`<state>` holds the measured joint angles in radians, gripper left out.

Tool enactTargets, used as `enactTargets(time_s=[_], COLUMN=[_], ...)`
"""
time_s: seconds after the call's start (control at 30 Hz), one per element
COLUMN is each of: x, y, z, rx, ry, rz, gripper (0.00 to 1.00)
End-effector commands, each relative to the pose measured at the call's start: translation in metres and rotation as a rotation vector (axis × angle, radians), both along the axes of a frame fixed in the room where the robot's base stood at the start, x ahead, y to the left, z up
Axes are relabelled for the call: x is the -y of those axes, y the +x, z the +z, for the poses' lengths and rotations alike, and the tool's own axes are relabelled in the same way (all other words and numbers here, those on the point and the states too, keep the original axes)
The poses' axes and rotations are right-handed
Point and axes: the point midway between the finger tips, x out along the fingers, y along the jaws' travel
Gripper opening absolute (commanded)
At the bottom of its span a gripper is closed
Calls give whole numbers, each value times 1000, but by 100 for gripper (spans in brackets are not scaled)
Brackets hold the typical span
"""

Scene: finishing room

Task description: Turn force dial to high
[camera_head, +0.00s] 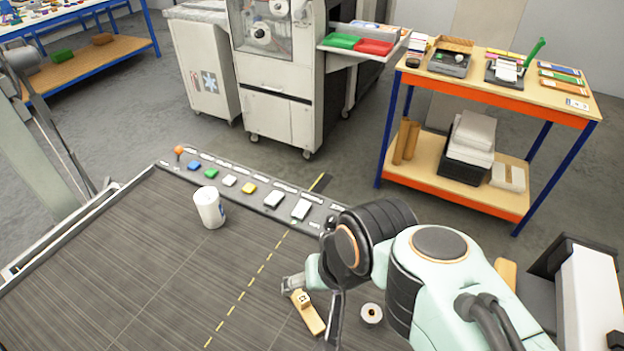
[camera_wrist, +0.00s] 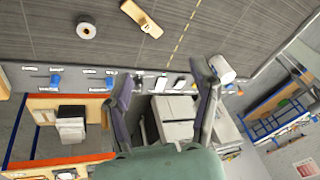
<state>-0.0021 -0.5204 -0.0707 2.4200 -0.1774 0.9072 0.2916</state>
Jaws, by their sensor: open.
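A grey control panel (camera_head: 235,182) runs along the table's far edge, with an orange-topped knob (camera_head: 179,151), coloured buttons and white rocker-like switches. Its right part is hidden behind my arm in the head view. In the wrist view the panel (camera_wrist: 30,77) crosses the picture and shows blue controls, one at left (camera_wrist: 55,81) and one beside my left finger (camera_wrist: 109,82). The labels are too small to read, so I cannot tell which is the force dial. My gripper (camera_head: 312,299) is open; in the wrist view its fingers (camera_wrist: 168,75) are spread with nothing held between them.
A wooden block (camera_head: 309,315) and a tape roll (camera_head: 371,314) lie on the table near my gripper. A wooden-topped cart (camera_head: 560,105) and a machine (camera_head: 280,110) stand beyond. The table's left part is clear.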

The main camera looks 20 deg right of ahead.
Motion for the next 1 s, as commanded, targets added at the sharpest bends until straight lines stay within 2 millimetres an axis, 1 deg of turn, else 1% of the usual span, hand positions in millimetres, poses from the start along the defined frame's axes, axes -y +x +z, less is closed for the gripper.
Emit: enactTargets(time_s=[0.03, 0.07, 0.1, 0.17, 0.2, 0.27, 0.3, 0.37, 0.4, 0.47, 0.5, 0.57, 0.6, 0.63, 0.7, 0.8, 0.9, 1.0], x=[6, 10, 16, 26, 34, 48, 58, 73, 83, 98, 106, 115, 121, 124, 129, 133, 131, 128], y=[32, 49, 71, 102, 122, 153, 174, 206, 226, 252, 266, 282, 288, 291, 292, 284, 277, 279], z=[13, 19, 24, 28, 29, 25, 20, 7, -6, -30, -48, -76, -96, -111, -143, -179, -201, -212], rx=[57, 83, 113, 148, 168, 190, 203, 217, 223, 224, 219, 202, 182, 164, 114, 49, 7, -2], ry=[45, 69, 96, 128, 144, 160, 163, 152, 136, 97, 63, 4, -39, -70, -136, -201, -228, -233], rz=[-79, -122, -175, -248, -295, -364, -406, -465, -497, -531, -542, -539, -530, -523, -506, -488, -473, -461], gripper=[60, 60, 60, 60, 60, 60, 60, 60, 60, 60, 60, 60, 60, 60, 60, 60, 60, 60])
